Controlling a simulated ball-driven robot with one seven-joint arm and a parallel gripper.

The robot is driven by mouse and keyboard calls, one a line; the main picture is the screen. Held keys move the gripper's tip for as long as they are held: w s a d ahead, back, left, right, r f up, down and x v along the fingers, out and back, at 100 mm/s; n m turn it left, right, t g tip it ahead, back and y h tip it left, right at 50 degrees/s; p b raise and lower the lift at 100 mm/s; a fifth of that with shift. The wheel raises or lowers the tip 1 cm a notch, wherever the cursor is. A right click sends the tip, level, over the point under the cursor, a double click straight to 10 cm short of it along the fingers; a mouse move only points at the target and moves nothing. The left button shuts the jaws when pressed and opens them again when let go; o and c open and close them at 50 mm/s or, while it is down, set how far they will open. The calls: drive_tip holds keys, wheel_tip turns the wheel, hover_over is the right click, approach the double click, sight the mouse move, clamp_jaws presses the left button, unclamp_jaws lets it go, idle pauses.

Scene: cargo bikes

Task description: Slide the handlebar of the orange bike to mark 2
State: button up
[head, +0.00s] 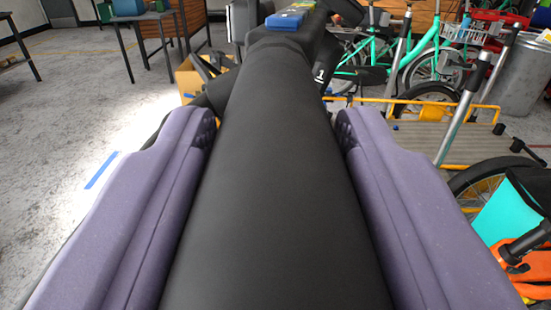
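A thick black bar (275,180) fills the middle of the head view and runs from the bottom edge away toward the top. I cannot tell for sure that it is the orange bike's handlebar. My gripper (276,125) has its two purple fingers on either side of this bar, left and right. The fingertips lie close along its sides; whether they press on it cannot be told. A white "1" (320,75) shows on a dark part just right of the bar's far end. A mark 2 cannot be made out. Orange parts (525,265) show at the lower right.
A blue-topped piece (286,19) sits at the bar's far end. A turquoise bike (410,50) and a wooden slatted cargo bed (455,145) stand at the right. A dark table (165,15) stands at the back left. The concrete floor (50,130) at the left is mostly free.

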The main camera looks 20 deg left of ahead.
clamp_jaws()
drive_tip(key=f+b, duration=0.1)
drive_tip(key=f, duration=0.1)
drive_tip(key=a+f+b, duration=0.1)
drive_tip(key=b, duration=0.1)
drive_tip(key=f+b, duration=0.2)
drive_tip(key=shift+s+a+f, duration=0.3)
drive_tip(key=shift+a+f, duration=0.05)
drive_tip(key=o, duration=1)
unclamp_jaws()
drive_tip(key=p+v, duration=0.1)
drive_tip(key=v, duration=0.6)
drive_tip(key=shift+s+d+p, duration=0.15)
drive_tip(key=shift+s+p, duration=0.15)
drive_tip(key=shift+s, duration=0.1)
